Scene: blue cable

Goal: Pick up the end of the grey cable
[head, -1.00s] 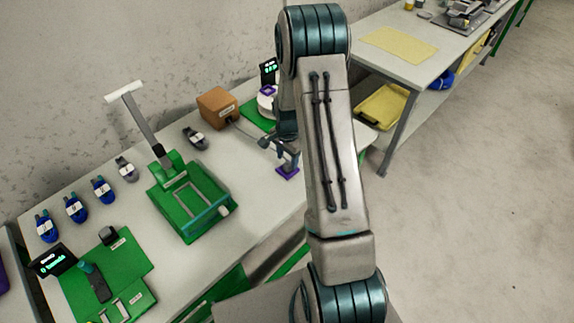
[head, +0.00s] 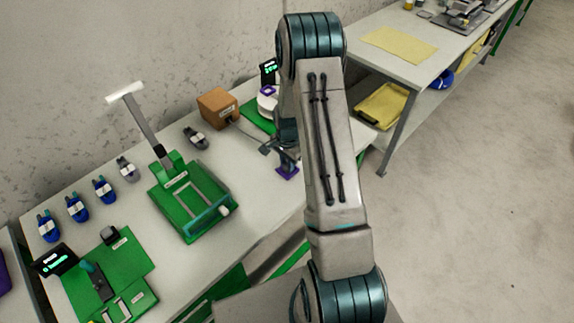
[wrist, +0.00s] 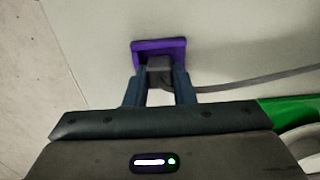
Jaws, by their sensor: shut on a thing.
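The grey cable (wrist: 250,85) runs in from the right in the wrist view to a dark grey block-like end (wrist: 159,66). This end sits at a purple holder (wrist: 176,45), whose rim shows behind and beside it. My gripper (wrist: 160,80) has one finger on each side of the end and is shut on it. In the head view the purple holder (head: 288,174) is at the bench's right edge, with my gripper (head: 284,157) low over it. The cable (head: 245,133) leads there from the brown box; its end is hidden by my gripper.
The brown box (head: 218,107) stands behind on the bench. A green fixture with a tall lever (head: 190,203) stands left of the gripper. Several blue and grey cable coils line the wall side. A green mat and round white object (head: 267,100) lie close beyond my arm.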

